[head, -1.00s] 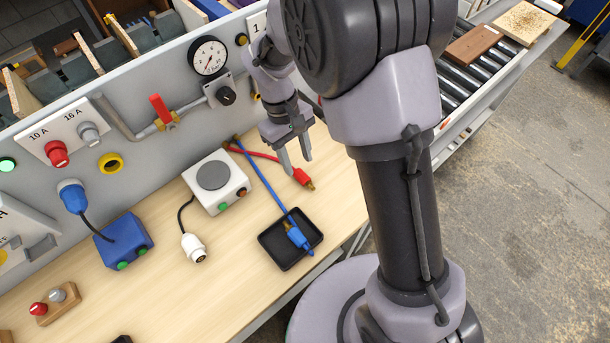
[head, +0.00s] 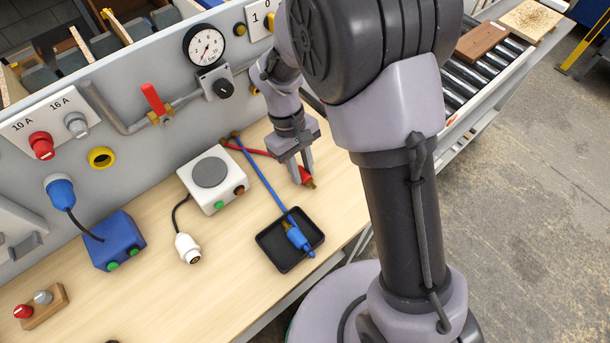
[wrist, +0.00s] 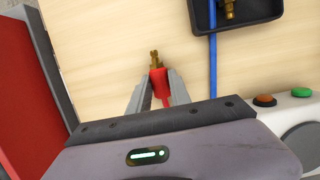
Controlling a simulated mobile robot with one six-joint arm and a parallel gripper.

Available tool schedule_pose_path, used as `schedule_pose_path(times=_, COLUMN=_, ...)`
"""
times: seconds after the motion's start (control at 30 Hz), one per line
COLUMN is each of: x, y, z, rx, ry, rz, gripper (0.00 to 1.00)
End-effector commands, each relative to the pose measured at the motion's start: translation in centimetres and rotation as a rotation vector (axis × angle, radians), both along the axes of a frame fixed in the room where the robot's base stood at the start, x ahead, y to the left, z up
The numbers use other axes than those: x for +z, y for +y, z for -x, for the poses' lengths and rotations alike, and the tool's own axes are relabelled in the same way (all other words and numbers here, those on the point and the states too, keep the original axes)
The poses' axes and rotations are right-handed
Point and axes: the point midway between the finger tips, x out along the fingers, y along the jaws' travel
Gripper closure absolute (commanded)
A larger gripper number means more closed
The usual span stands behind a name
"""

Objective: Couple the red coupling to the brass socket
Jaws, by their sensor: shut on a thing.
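The red coupling (head: 306,175) with its brass tip lies at the end of a red hose on the bench, right of the middle in the head view. My gripper (head: 300,180) is down at the bench with its fingers shut on it. In the wrist view the red coupling (wrist: 158,78) sits between the fingertips of my gripper (wrist: 158,88), its brass tip pointing away from the palm. A yellow ring-shaped socket (head: 101,158) is on the grey panel at left; I cannot tell whether it is the brass socket.
A black tray (head: 262,245) holds a blue coupling (head: 297,238) on a blue hose (head: 262,178). A white box (head: 190,180) with a round grey top and a blue box (head: 115,240) stand on the bench. A gauge (head: 205,45) and red-handled valve (head: 154,100) are on the panel.

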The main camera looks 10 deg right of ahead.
Motion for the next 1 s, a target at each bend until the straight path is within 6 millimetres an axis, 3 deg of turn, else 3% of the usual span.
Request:
schedule_pose_path(times=0.27, x=0.7, y=0.0, z=0.0, rx=0.000, ry=0.000, rz=0.000, gripper=1.00)
schedule_pose_path(times=0.73, x=6.1, y=0.0, z=0.0, rx=0.000, ry=0.000, rz=0.000, gripper=1.00)
schedule_pose_path(times=1.0, x=6.0, y=0.0, z=0.0, rx=0.000, ry=0.000, rz=0.000, gripper=1.00)
